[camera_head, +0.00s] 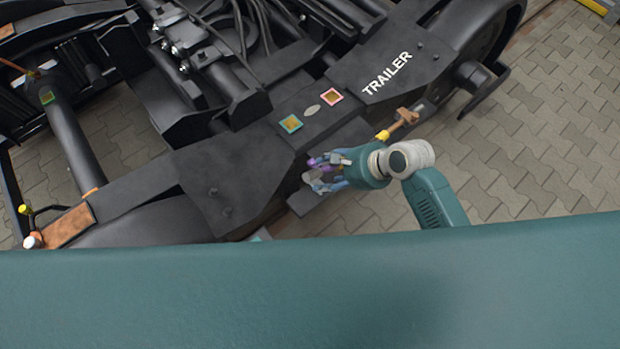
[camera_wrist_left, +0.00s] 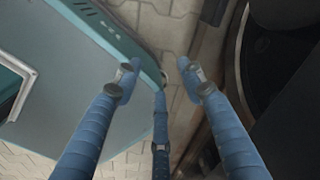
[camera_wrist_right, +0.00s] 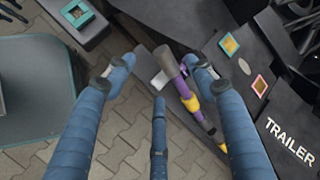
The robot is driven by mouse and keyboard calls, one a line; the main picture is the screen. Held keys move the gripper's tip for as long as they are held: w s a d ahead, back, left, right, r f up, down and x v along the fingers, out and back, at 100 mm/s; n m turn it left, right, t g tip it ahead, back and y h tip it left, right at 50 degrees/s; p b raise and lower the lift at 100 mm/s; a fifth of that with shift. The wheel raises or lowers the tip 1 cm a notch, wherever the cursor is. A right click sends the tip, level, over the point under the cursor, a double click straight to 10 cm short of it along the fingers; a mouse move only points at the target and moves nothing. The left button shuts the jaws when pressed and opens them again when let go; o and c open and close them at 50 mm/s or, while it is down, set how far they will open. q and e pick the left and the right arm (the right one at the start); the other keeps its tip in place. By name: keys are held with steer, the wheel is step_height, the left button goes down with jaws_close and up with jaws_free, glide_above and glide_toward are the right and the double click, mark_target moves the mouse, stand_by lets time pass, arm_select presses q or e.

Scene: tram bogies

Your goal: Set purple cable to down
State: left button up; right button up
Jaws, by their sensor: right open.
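The purple cable (camera_wrist_right: 180,84) hangs at the side of the black bogie frame, with a grey end piece and yellow bands in the right wrist view. In the head view a short purple part (camera_head: 322,161) shows among the fingers of my right gripper (camera_head: 322,175). In the right wrist view my right gripper (camera_wrist_right: 158,75) is open, its fingers spread near the grey end; the cable passes behind the right-hand finger. Whether they touch, I cannot tell. My left gripper (camera_wrist_left: 159,70) is open and empty in its wrist view, above paving; it is not recognisable in the head view.
The black bogie frame (camera_head: 225,165) marked TRAILER carries a teal-edged tag (camera_head: 290,124) and a pink-edged tag (camera_head: 331,97). A brown-orange fitting (camera_head: 405,117) sticks out beside my right wrist. Paving (camera_head: 545,130) is clear at right. A dark bogie part (camera_wrist_left: 290,90) stands close right of my left gripper.

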mark_target(314, 178)
steer(key=x, duration=0.5)
steer(key=shift+w+d+f, duration=0.1)
steer(key=shift+d+f, duration=0.05)
steer(key=shift+d, duration=0.05)
steer(key=b+x, duration=0.1)
steer(key=x, duration=0.2)
steer(key=shift+a+f, duration=0.2)
steer(key=shift+w+a+f, duration=0.15)
steer(key=shift+f, duration=0.2)
arm_select(q)
steer(key=shift+w+d+f, duration=0.5)
steer(key=shift+w+d, duration=0.05)
steer(key=shift+d, duration=0.25)
